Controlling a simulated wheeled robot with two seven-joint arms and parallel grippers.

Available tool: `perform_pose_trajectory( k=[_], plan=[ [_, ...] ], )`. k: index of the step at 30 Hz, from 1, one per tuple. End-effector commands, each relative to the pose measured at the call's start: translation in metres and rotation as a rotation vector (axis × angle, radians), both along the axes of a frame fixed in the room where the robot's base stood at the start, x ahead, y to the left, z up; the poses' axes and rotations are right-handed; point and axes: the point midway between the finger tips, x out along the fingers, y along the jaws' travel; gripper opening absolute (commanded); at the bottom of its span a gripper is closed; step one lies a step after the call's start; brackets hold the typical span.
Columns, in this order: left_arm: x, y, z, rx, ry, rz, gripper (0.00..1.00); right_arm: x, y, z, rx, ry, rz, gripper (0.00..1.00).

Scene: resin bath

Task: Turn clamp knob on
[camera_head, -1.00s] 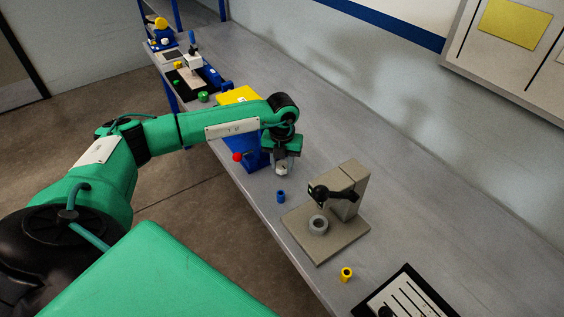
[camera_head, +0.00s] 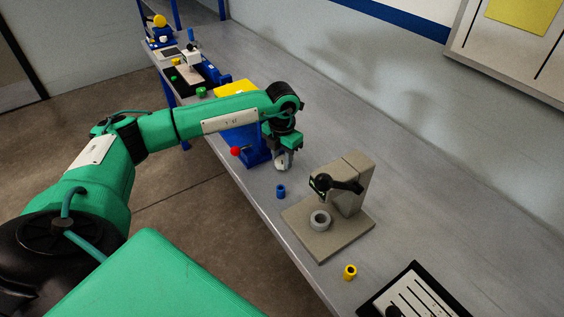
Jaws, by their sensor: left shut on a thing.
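A grey fixture with an upright block (camera_head: 352,178) and a flat base (camera_head: 345,238) stands on the bench. A black clamp arm with a knob-like end (camera_head: 322,184) reaches out from the block, above a grey ring (camera_head: 320,220). A small green patch shows at that end. My left gripper (camera_head: 282,166) points down to the left of the fixture, apart from it. It is shut on a small pale grey part (camera_head: 281,161), mostly hidden by the fingers. My right gripper is out of view.
A small blue cylinder (camera_head: 281,191) and a yellow one (camera_head: 350,272) stand near the front edge. A black-framed slotted panel (camera_head: 412,296) lies at lower right. The bench right of the fixture is clear.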

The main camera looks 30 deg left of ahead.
Motion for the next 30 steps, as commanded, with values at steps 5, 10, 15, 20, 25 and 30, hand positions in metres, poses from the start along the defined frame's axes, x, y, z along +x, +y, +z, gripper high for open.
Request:
perform_pose_trajectory(
  k=[5, 10, 15, 20, 25, 30],
  plan=[
    [0.001, 0.000, -0.003, 0.000, -0.003, -0.165, 0.12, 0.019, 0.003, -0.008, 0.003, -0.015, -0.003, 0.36],
    [0.001, 0.000, -0.003, 0.000, -0.004, -0.327, 0.12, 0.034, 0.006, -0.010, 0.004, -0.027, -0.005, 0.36],
    [0.001, 0.000, -0.002, 0.000, -0.005, -0.489, 0.12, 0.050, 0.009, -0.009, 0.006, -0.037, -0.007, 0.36],
    [0.001, 0.000, -0.002, 0.000, -0.004, -0.638, 0.12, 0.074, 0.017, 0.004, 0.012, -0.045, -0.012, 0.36],
    [0.001, 0.000, -0.001, 0.000, -0.005, -0.781, 0.12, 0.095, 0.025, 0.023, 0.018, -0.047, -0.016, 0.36],
    [0.001, 0.000, -0.001, 0.000, -0.004, -0.899, 0.12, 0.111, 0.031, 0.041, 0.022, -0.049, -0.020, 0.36]
  ],
)
